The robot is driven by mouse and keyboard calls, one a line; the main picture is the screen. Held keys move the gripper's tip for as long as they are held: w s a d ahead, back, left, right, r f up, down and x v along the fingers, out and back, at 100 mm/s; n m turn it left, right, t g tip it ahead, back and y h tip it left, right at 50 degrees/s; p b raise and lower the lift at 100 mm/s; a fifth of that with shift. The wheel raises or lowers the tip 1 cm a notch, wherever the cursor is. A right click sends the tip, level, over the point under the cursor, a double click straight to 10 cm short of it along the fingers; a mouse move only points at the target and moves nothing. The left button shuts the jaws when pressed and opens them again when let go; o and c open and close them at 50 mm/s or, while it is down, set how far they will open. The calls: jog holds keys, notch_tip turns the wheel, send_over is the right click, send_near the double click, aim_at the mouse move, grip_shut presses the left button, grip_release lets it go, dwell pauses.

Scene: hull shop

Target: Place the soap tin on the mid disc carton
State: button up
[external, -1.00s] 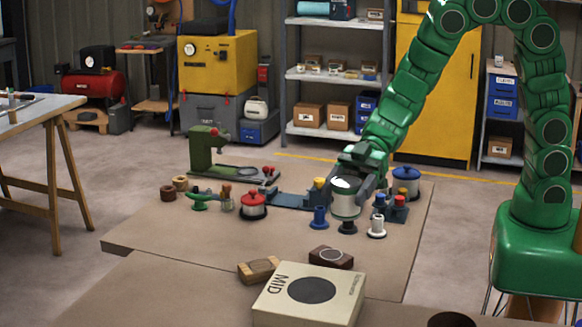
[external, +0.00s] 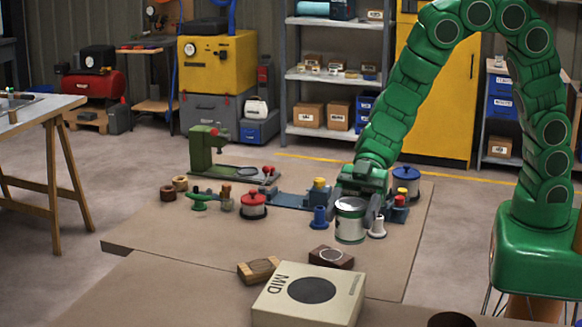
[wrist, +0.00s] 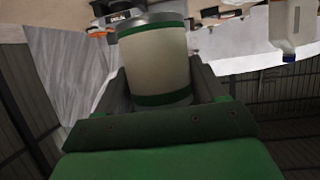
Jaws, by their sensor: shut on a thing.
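The soap tin (external: 350,222) is a pale cylinder with green bands at its ends. My gripper (external: 354,207) is shut on it, with a finger on each side. In the wrist view the tin (wrist: 157,62) fills the space between the fingers. In the external view it looks near upright; I cannot tell whether its base touches the table. The mid disc carton (external: 268,301), a cream box marked MID with a dark disc on top, lies in the foreground, nearer the camera and left of the tin. Its top is bare.
A dark brown block (external: 331,258) and a wooden block (external: 258,269) lie behind the carton. A blue spool (external: 320,217) and a white spool (external: 377,228) stand beside the tin. A red-lidded pot (external: 253,206) is farther left.

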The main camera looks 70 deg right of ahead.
jog(key=w+a+f, duration=0.1)
jog(key=w+f, duration=0.1)
jog(key=w+a+f, duration=0.1)
jog(key=a+f, duration=0.1)
jog(key=w+a+f, duration=0.1)
jog(key=w+f, duration=0.1)
jog(key=shift+w+a+f, duration=0.2)
jog(key=shift+w+a, duration=0.1)
jog(key=shift+a, duration=0.1)
jog(key=shift+w+a+f, duration=0.15)
jog(key=shift+w+f, duration=0.05)
jog(key=shift+f, duration=1.7)
jog(key=shift+f, duration=0.15)
jog(key=o, duration=1.3)
jog(key=shift+r, duration=0.2)
jog(key=shift+v, duration=6)
